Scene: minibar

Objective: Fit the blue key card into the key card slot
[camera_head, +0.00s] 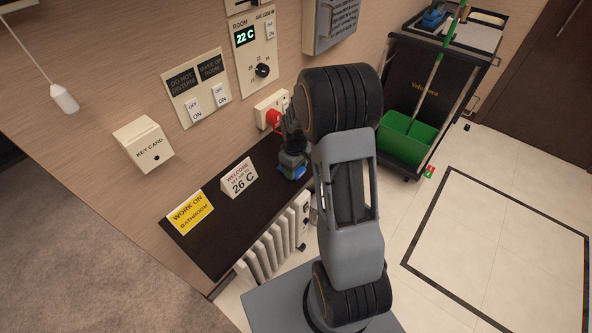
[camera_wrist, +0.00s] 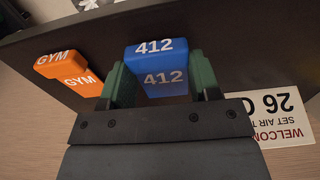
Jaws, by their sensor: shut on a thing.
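The blue key card (camera_wrist: 156,62), marked 412, sits between the two green fingers of my gripper (camera_wrist: 162,82) in the wrist view. My gripper is shut on it, over or at the dark shelf; I cannot tell whether the card touches the shelf. In the head view the gripper (camera_head: 292,160) is at the shelf's far right end, partly hidden by my arm, with a bit of blue card (camera_head: 299,173) showing. The white key card slot box (camera_head: 143,143), lettered KEY CARD, is on the wall at the left, well apart from the gripper.
An orange GYM card (camera_wrist: 70,72) lies beside the blue card. The dark shelf (camera_head: 222,226) carries a yellow sign (camera_head: 190,213) and a white 26 C sign (camera_head: 239,178). Switches (camera_head: 196,88) and a red-plugged socket (camera_head: 272,117) are on the wall. A radiator (camera_head: 272,245) stands below.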

